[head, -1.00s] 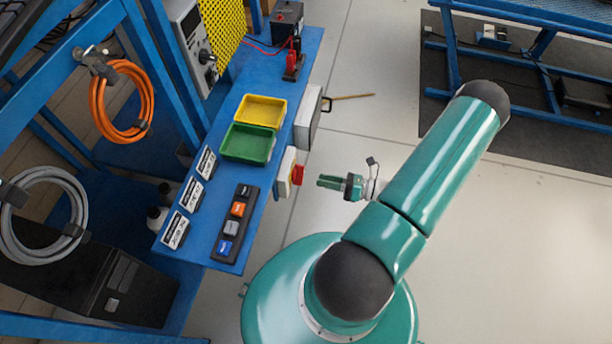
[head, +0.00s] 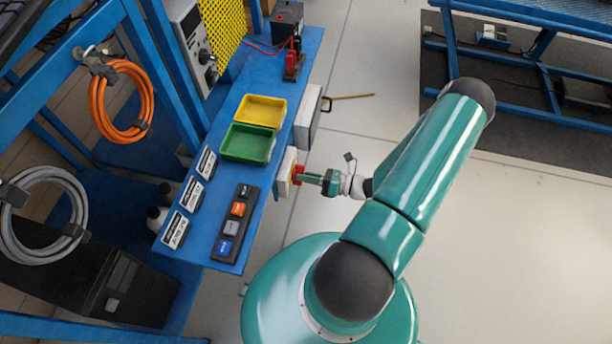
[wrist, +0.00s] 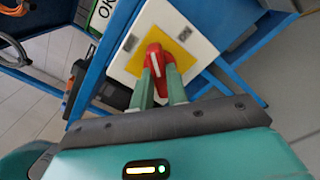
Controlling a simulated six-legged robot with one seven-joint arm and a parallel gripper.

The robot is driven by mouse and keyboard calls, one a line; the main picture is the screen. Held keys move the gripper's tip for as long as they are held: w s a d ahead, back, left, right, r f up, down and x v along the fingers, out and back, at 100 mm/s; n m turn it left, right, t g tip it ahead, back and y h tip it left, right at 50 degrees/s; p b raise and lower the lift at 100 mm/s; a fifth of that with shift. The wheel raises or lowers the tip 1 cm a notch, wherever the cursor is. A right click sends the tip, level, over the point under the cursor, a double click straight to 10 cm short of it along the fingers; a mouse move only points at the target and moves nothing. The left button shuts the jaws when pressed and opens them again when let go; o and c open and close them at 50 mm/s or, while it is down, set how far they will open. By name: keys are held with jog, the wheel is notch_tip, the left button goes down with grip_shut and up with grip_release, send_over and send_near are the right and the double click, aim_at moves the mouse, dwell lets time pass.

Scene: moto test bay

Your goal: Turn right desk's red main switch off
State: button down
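The red main switch (head: 297,174) sits on a pale box on the front edge of the blue desk (head: 240,262). In the wrist view the red switch handle (wrist: 154,60) stands on a yellow plate (wrist: 180,52) on a white box (wrist: 152,18), with a white line along the handle. My gripper (head: 305,178) is at the switch. In the wrist view its two green fingers (wrist: 160,82) are on either side of the handle's lower end, which partly hides between them. I cannot tell whether the fingers press on it.
The desk carries a green tray (head: 246,144), a yellow tray (head: 262,110), a button panel (head: 236,224) and several label cards. A grey box (head: 308,120) with a handle is mounted farther along the front edge. Floor to the right is clear.

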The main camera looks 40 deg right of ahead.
jog(key=shift+n, duration=4)
jog(key=c, duration=1.4)
grip_release()
